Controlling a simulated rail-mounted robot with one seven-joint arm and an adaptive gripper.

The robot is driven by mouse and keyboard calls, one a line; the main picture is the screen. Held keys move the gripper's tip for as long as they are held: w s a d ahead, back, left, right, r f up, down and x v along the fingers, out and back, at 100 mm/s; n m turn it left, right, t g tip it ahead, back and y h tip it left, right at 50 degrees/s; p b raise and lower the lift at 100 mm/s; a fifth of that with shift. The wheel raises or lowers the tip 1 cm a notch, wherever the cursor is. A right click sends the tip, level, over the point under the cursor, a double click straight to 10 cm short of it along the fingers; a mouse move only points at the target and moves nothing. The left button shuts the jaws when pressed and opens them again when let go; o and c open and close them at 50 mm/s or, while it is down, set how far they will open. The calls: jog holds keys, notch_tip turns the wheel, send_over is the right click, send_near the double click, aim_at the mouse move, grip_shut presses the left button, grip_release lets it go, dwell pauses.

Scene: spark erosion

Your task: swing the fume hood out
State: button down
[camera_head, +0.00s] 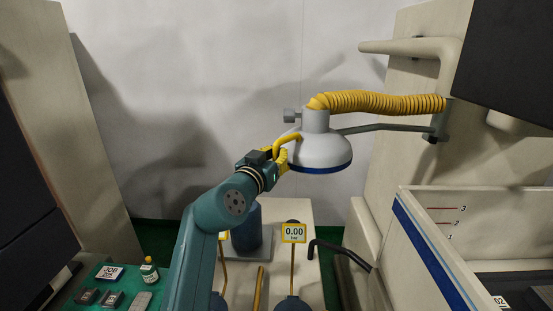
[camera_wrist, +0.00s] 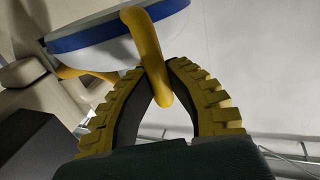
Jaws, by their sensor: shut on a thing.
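The fume hood (camera_head: 321,152) is a light grey dome with a blue rim, hanging from a dark swing arm (camera_head: 385,128) and a yellow ribbed hose (camera_head: 385,102). A yellow bar handle (camera_head: 288,138) sticks out on its left side. My gripper (camera_head: 281,158) is at that handle, left of the hood. In the wrist view the hood's blue rim (camera_wrist: 120,28) is at the top, and the yellow handle (camera_wrist: 147,55) runs down between the fingers of my gripper (camera_wrist: 166,66). The fingers are shut on the handle, with their tips close around it.
A pale machine column with a wall bracket (camera_head: 435,128) carries the hood arm at right. A white tank (camera_head: 425,240) with a blue stripe stands below right. A green tray (camera_head: 125,285) holds small items at lower left.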

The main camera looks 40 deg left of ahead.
jog(key=c, duration=1)
grip_release()
jog(key=v, duration=1.2)
jog(key=shift+w, duration=0.1)
